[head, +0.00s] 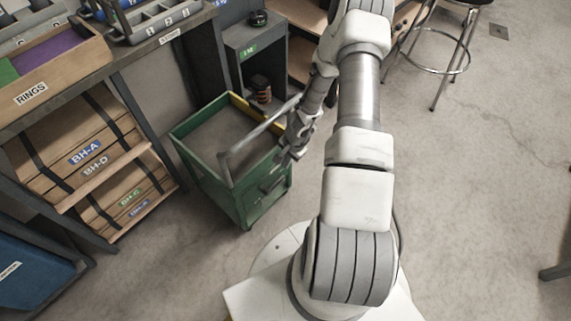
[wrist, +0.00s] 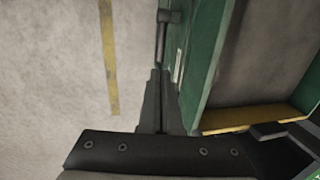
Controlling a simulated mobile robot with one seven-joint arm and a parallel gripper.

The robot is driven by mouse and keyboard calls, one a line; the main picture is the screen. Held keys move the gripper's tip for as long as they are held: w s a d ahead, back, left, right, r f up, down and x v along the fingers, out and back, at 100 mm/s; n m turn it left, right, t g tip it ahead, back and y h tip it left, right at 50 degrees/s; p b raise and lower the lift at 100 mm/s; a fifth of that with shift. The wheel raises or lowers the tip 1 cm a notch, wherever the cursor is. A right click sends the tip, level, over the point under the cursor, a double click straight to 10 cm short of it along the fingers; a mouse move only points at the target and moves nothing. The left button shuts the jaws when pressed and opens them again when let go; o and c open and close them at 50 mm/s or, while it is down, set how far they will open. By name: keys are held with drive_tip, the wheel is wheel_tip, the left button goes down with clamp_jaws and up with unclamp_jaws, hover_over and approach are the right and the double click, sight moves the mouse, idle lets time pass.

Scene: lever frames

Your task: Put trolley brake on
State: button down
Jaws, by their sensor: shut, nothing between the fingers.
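The green trolley (head: 248,209) stands on the floor left of my arm, with an open top, a yellow edge at the back and a grey push handle (head: 225,168). In the wrist view its green wall (wrist: 207,60) runs down the right of centre. A dark lever (wrist: 161,40) with a thicker head sits along the outside of this wall; I take it for the brake lever. My gripper (wrist: 157,73) is shut and empty, its tips at the lever's near end; I cannot tell whether they touch. In the head view my gripper (head: 286,157) is beside the trolley's right side, partly hidden.
A shelf with wooden boxes (head: 90,155) stands at the left, with a rings box (head: 60,75) on top. A grey cabinet (head: 240,45) is behind the trolley. A stool (head: 440,65) stands at the back right.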

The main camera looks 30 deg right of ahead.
sight(279, 180)
drive_tip(key=b+x, duration=0.3)
drive_tip(key=x, duration=0.8)
drive_tip(key=shift+b, duration=0.35)
